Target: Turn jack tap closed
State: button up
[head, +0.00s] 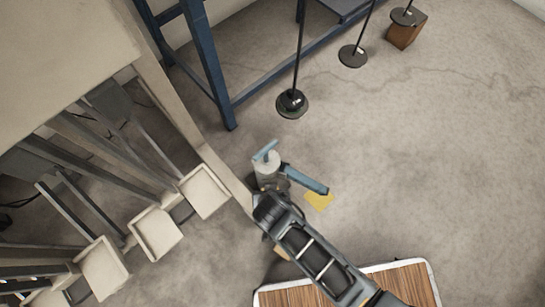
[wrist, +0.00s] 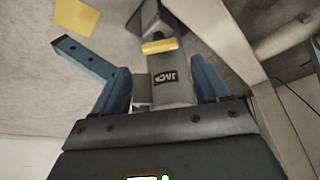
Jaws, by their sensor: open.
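In the wrist view a grey block marked with a label reading roughly "JACK" (wrist: 174,92) stands between the blue fingers of my gripper (wrist: 160,70). A short yellow bar (wrist: 159,46) crosses its far end. The fingers are apart, one on each side of the block; I cannot tell whether either touches it. A blue bar with dark bolts (wrist: 82,56) reaches out to the left; it also shows in the head view (head: 306,180). In the head view my gripper (head: 272,182) is beside a pale grey cylinder (head: 266,165) with a light blue crosspiece. The block is hidden there.
A pale machine frame (head: 185,115) with several white pads (head: 157,234) stands at the left. A blue steel frame (head: 210,65) stands behind. A yellow patch (head: 319,201) lies on the floor. A wood-topped surface (head: 400,284) is at the bottom. Floor at right is clear.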

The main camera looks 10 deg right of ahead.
jog(key=b+x, duration=0.4)
jog(key=x, duration=0.3)
jog(key=shift+w+d+f, duration=0.1)
jog(key=shift+w+f, duration=0.15)
jog(key=shift+f, duration=0.05)
jog(key=shift+c, duration=0.3)
jog(key=c, duration=0.7)
jog(key=shift+f+m+h+b, duration=0.1)
jog(key=shift+m+h+b, duration=0.3)
jog(key=shift+m+b, duration=0.45)
jog(key=shift+m, duration=0.65)
